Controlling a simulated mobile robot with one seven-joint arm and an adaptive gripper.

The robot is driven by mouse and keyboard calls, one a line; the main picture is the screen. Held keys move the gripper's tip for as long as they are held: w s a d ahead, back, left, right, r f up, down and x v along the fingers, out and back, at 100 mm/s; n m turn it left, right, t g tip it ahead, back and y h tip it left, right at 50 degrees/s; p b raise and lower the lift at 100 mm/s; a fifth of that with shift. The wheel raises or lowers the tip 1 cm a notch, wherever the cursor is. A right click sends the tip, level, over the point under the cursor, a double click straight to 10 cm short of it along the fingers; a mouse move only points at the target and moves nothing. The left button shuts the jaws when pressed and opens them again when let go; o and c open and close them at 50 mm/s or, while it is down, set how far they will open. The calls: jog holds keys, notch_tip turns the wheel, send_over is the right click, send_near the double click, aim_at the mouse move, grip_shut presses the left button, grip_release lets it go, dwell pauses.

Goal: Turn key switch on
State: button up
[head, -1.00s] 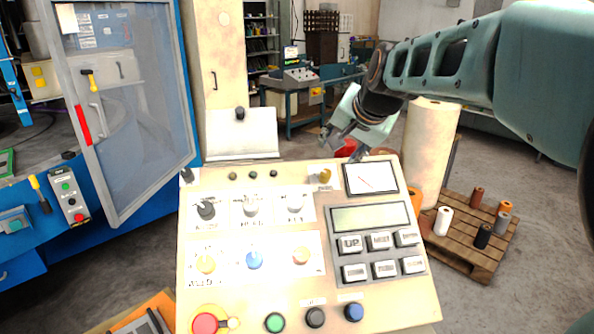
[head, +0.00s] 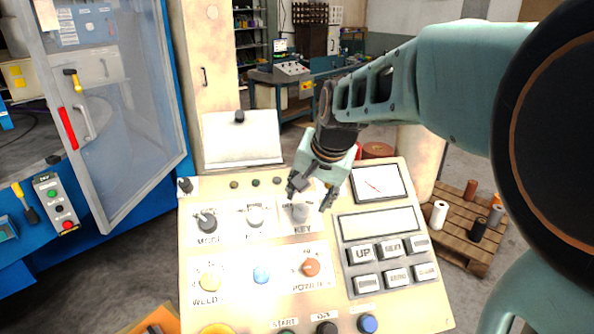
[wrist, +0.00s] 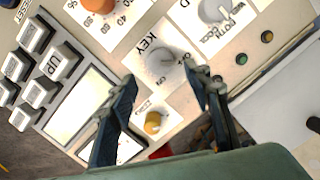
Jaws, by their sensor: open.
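The key switch (head: 299,212) is a grey knob on a white plate marked KEY, in the upper middle of the beige control panel (head: 190,250). In the wrist view the key switch (wrist: 161,62) shows with OFF and ON marks beside it. My gripper (head: 312,203) is open and empty above the panel, close to the key switch. In the wrist view my gripper's two fingers (wrist: 160,78) stand apart, with the knob between and just beyond their tips. I cannot tell whether either finger touches the panel.
The MODE knob (head: 207,222) and another knob (head: 255,216) sit left of the key. An orange POWER knob (head: 311,267) is below it. Keypad buttons (head: 362,255) and a meter (head: 377,184) are to the right. A yellow knob (wrist: 152,122) lies near one finger.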

aim_at(303, 208)
jog(key=b+x, duration=0.2)
jog(key=x, duration=0.4)
jog(key=shift+w+a+f+b, duration=0.1)
jog(key=shift+w+f+b, duration=0.1)
jog(key=shift+f+b, duration=0.1)
jog(key=c, duration=1.1)
